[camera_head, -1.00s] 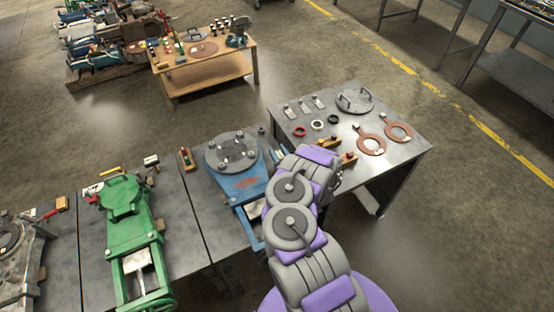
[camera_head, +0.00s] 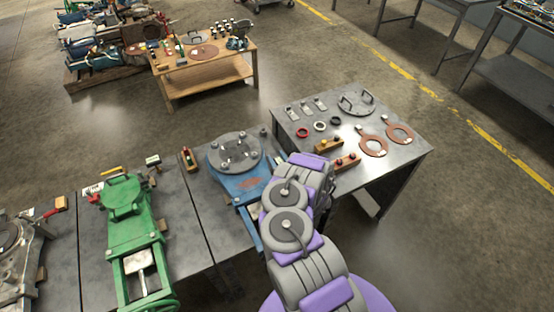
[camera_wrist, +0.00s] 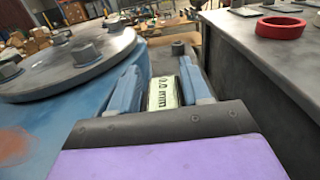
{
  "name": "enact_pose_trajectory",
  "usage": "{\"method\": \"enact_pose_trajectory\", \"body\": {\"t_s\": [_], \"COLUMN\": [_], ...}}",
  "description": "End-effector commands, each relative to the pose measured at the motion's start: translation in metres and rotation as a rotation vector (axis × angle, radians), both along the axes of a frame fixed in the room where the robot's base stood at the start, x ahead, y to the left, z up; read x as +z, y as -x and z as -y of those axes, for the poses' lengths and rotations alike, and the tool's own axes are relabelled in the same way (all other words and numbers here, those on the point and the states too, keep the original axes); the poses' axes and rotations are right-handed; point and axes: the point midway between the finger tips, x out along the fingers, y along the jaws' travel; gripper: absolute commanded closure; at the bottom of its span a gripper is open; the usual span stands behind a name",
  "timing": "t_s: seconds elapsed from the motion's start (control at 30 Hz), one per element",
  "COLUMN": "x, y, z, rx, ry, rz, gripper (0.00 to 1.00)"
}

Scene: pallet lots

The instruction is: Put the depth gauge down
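The depth gauge (camera_wrist: 163,93) shows in the wrist view as a pale display reading about 0.0 mm. It sits between the two blue fingers of my gripper (camera_wrist: 162,86), which appear shut on it. The gauge's lower end is hidden. In the head view my own arm covers my gripper and the gauge. The gripper points along the gap between the blue valve (camera_head: 238,185) with its round bolted cover (camera_head: 235,153) and the grey side table (camera_head: 340,122).
The side table holds red, white and black rings (camera_head: 319,126), brown paddle plates (camera_head: 372,142), a handled disc (camera_head: 357,102) and two wooden blocks with coloured parts (camera_head: 328,146). A green valve (camera_head: 128,225) stands on the bench at left. Bare tabletop shows between parts.

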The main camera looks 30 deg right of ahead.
Motion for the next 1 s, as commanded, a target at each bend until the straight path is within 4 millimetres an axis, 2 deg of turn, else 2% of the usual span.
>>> {"method": "enact_pose_trajectory", "body": {"t_s": [0.4,0.53,0.67,1.0], "x": [0.0,0.0,0.001,0.001], "y": [0.0,0.007,0.025,0.093], "z": [0.0,0.0,0.0,0.001], "rx": [0.003,0.002,0.002,0.0], "ry": [-0.003,-0.002,-0.002,-0.003], "rz": [0.0,-0.002,-0.005,-0.004], "gripper": [0.49,0.49,0.49,0.49]}}
